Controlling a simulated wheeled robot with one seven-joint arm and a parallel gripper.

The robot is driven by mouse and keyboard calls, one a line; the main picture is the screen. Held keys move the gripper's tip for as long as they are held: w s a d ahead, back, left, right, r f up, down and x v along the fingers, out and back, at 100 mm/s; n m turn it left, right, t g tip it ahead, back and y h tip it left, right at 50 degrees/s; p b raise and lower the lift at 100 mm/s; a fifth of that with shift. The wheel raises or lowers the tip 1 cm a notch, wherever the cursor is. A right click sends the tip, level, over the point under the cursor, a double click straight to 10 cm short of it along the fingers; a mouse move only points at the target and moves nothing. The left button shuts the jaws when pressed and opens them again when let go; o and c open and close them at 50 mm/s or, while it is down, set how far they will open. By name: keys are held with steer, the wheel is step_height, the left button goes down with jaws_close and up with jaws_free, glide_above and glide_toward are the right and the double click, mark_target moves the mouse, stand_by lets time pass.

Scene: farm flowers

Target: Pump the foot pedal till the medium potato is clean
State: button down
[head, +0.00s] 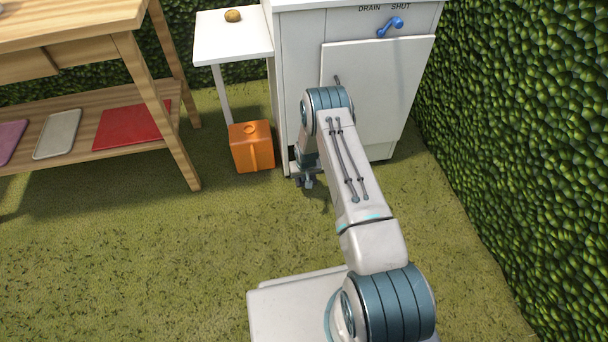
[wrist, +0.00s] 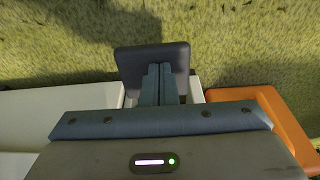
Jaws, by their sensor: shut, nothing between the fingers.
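A brown potato (head: 232,15) rests on the white side shelf beside the white cabinet in the head view. The dark grey foot pedal (wrist: 135,58) shows in the wrist view, sticking out from the foot of the cabinet over the grass. My gripper (head: 305,185) is low by the cabinet's front left corner in the head view. In the wrist view its two fingers (wrist: 163,68) are together and empty, reaching over the pedal. I cannot tell whether they touch it. The pedal is hard to make out behind my arm in the head view.
An orange container (head: 252,150) stands on the grass just left of my gripper. The white cabinet (head: 375,85) has a blue drain lever (head: 390,27). A wooden table (head: 70,25) stands left, a hedge (head: 530,130) right. The grass in front is clear.

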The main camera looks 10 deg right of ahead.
steer(key=shift+s+f, duration=0.35)
steer(key=shift+r, duration=0.1)
steer(key=p+v, duration=0.2)
steer(key=w+p+v, duration=0.1)
steer(key=v, duration=0.2)
steer(key=shift+r+p, duration=0.25)
steer(key=shift+p, duration=0.1)
steer(key=s+r+p, duration=0.3)
steer(key=s+r, duration=0.1)
steer(key=r, duration=0.4)
steer(key=shift+s, duration=0.25)
